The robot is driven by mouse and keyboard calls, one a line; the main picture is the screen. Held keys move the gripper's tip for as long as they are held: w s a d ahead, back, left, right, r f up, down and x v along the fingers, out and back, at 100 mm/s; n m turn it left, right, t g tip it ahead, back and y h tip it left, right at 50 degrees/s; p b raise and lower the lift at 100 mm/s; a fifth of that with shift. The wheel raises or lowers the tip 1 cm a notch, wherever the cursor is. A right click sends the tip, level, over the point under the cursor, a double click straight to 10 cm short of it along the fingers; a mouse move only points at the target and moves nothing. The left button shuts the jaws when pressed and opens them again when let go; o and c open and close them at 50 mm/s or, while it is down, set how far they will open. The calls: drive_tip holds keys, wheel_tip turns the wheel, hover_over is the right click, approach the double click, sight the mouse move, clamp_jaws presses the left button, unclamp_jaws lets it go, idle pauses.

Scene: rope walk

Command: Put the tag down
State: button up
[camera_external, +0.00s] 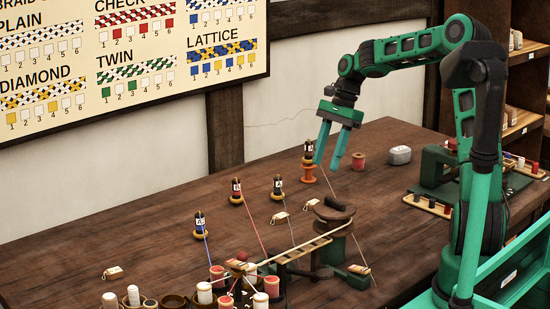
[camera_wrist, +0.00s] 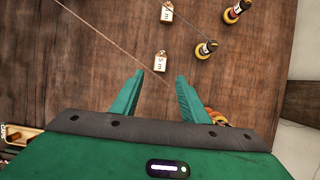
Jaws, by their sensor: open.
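Several pale tags lie flat on the wooden table: one tag (camera_external: 279,217) near the middle, a second tag (camera_external: 311,204) to its right, and a third tag (camera_external: 112,272) at the far left. Two tags show in the wrist view, one marked "5 m" (camera_wrist: 160,60) just beyond my fingertips and another (camera_wrist: 166,12) farther up. Which tag the task means I cannot tell. My gripper (camera_external: 327,166) is open, fingers pointing down, above the table. In the wrist view my gripper (camera_wrist: 159,76) has nothing between its fingers.
Other bobbins (camera_external: 236,192) carry taut strands toward the round wooden stand (camera_external: 334,216). Spools crowd the front. The table's left side is mostly clear.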

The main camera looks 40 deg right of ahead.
drive_tip(key=shift+d+r, duration=0.15)
drive_tip(key=shift+r, duration=0.3)
drive_tip(key=s+r+n+h, duration=0.1)
drive_tip(key=s+n, duration=0.4)
drive_tip(key=s, duration=1.5)
drive_tip(key=s+r+n+h, duration=0.1)
drive_tip(key=s+n+h, duration=0.2)
drive_tip(key=s, duration=1.8)
drive_tip(key=n, duration=0.3)
drive_tip(key=shift+d+r+n, duration=0.3)
drive_tip(key=shift+d, duration=0.05)
drive_tip(key=shift+w, duration=0.1)
drive_tip(key=shift+w+f, duration=0.25)
drive_tip(key=shift+w, duration=0.35)
drive_tip(key=shift+o, duration=0.6)
